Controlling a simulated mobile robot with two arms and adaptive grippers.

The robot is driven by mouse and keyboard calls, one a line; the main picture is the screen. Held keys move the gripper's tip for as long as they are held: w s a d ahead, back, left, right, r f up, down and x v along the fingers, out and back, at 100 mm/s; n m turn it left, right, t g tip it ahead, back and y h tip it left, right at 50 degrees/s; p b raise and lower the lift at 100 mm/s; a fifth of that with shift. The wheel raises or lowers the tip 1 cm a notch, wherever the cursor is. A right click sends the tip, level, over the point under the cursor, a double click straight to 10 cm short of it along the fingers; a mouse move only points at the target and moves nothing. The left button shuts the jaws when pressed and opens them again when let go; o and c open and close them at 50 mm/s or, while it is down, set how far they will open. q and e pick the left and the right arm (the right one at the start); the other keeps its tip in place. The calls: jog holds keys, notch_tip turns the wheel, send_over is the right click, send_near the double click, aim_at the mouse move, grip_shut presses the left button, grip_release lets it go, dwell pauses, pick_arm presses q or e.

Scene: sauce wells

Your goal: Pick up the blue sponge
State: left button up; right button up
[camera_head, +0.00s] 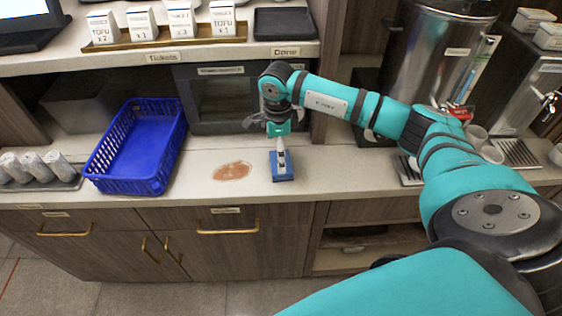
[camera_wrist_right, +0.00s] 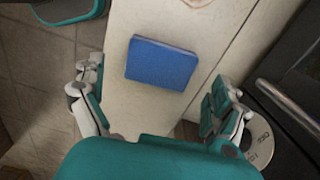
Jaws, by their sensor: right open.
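The blue sponge (camera_head: 283,178) lies flat on the counter, right of a reddish-brown stain (camera_head: 233,171). It shows whole in the right wrist view (camera_wrist_right: 161,63) as a blue rectangle, slightly turned. My right gripper (camera_head: 281,158) points down over the sponge and covers part of it in the head view. In the wrist view my right gripper (camera_wrist_right: 160,80) has its fingers spread wide, with nothing between the fingertips. The sponge appears beyond them, apart from both fingers. My left gripper is in neither view.
A blue basket (camera_head: 128,183) stands left of the stain, with a tray of silver cups (camera_head: 36,167) further left. A shelf with small labelled boxes (camera_head: 185,20) hangs above the counter's back. Metal dispensers (camera_head: 432,60) stand right. Counter right of the sponge is clear.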

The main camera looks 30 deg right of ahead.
notch_tip(320, 180, down, 5)
jog(key=shift+w+r+p, duration=0.1)
jog(key=shift+r+p, duration=0.05)
jog(key=shift+p, duration=1.1)
jog(key=shift+f, duration=0.5)
jog(key=c, duration=0.9)
jog(key=shift+r, duration=0.1)
jog(key=shift+w+r+b, duration=0.1)
jog(key=shift+r+b, duration=0.25)
jog(key=shift+r, duration=0.05)
notch_tip(320, 180, up, 2)
jog(key=shift+r+b, duration=0.1)
jog(key=shift+b, duration=0.6)
jog(key=s+b, duration=0.1)
jog(key=s, duration=0.4)
jog(key=s+a+r+b, duration=0.1)
jog(key=s+b, duration=0.1)
jog(key=s, duration=0.3)
jog(key=s+r+b, duration=0.1)
jog(key=s, duration=0.5)
jog(key=shift+a+b, duration=0.25)
jog(key=shift+b, duration=0.15)
